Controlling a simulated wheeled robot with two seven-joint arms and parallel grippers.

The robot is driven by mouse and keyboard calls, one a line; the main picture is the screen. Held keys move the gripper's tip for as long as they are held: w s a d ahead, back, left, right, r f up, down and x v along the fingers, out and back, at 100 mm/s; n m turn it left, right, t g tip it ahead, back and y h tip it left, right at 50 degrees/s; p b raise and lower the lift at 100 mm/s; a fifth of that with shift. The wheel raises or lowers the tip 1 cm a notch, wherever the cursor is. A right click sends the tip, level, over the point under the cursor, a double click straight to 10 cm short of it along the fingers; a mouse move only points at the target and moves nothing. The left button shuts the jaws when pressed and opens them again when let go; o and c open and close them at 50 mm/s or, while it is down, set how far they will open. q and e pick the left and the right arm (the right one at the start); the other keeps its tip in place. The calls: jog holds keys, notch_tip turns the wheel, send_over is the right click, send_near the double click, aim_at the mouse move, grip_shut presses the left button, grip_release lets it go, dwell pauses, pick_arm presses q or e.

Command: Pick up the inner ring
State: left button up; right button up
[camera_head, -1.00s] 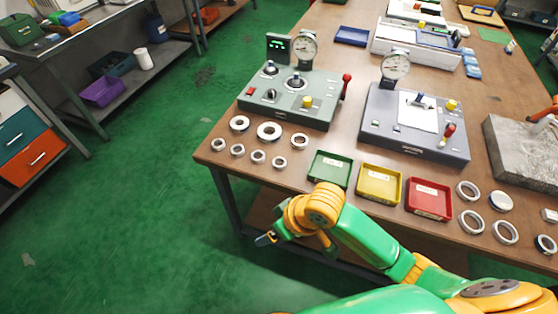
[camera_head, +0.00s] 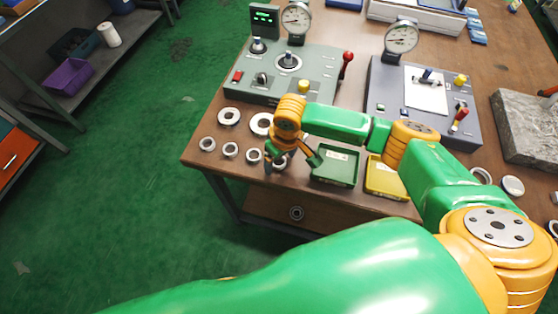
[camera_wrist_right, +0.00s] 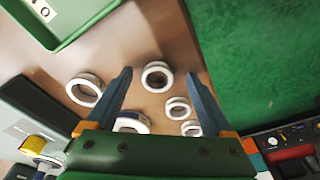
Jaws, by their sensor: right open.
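Several small steel rings stand in a row along the table's front left edge, among them a left one (camera_head: 207,144), a middle one (camera_head: 230,149) and a right one (camera_head: 279,165). Two larger rings, (camera_head: 228,116) and (camera_head: 261,124), lie behind them. Which is the inner ring is not marked. No ring is held. My left gripper is out of view.
A green tray (camera_head: 335,180) and a yellow tray (camera_head: 385,192) stand right of the rings. A grey-green gauge fixture (camera_head: 325,88) is behind them. The table's edge is close to the front row. A small round thing (camera_head: 296,213) shows below the edge.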

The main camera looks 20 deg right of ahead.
jog(key=shift+w+f, duration=0.35)
jog(key=shift+w, duration=0.2)
jog(key=shift+c, duration=1.4)
jog(key=shift+s+r, duration=0.15)
jog(key=shift+s, duration=0.1)
jog(key=c, duration=1.1)
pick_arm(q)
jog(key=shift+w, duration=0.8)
pick_arm(e)
jog(key=shift+w, duration=0.15)
